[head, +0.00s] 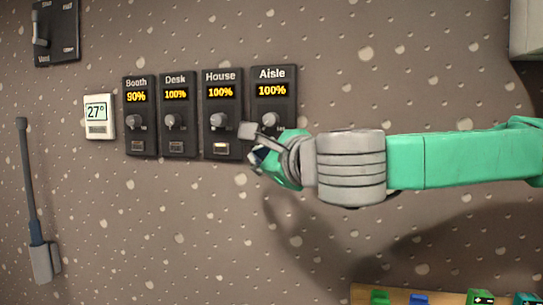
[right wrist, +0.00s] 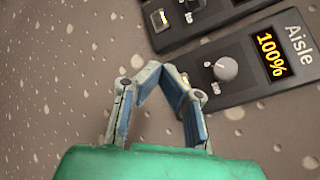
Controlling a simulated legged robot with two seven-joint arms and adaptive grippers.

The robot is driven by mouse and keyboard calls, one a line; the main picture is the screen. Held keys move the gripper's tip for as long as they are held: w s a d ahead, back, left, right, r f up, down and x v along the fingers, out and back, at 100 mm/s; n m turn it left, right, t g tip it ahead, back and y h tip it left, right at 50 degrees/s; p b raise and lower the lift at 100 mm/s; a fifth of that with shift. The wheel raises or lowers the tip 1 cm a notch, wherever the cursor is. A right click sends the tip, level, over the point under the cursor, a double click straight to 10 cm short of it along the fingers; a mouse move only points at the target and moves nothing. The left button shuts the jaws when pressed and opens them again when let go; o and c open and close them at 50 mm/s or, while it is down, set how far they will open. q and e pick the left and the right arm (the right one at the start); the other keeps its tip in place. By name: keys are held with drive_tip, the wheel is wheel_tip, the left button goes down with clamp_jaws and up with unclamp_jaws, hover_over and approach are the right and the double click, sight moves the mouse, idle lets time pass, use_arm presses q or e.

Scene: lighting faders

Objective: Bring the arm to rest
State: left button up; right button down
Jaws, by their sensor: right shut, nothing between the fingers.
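My right arm (head: 440,160) reaches in from the right in the head view. Its gripper (head: 250,142) is in front of the panels, near the lower parts of House and Aisle. In the right wrist view the gripper (right wrist: 160,70) is shut and empty, its fingertips together. They appear beside the Aisle panel (right wrist: 242,90) there; contact cannot be told. The Aisle panel (head: 273,78) reads 100%, as do House (head: 220,75) and Desk (head: 175,80). The Booth panel (head: 136,83) appears to read 90%. My left gripper is not in view.
A thermostat (head: 97,132) reading 27° is left of the panels. A wooden edge (head: 362,294) with coloured items is at lower right. Bare wall lies between.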

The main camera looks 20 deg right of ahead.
drive_tip(key=shift+s+a, duration=0.3)
drive_tip(key=shift+s, duration=0.1)
drive_tip(key=shift+f, duration=0.1)
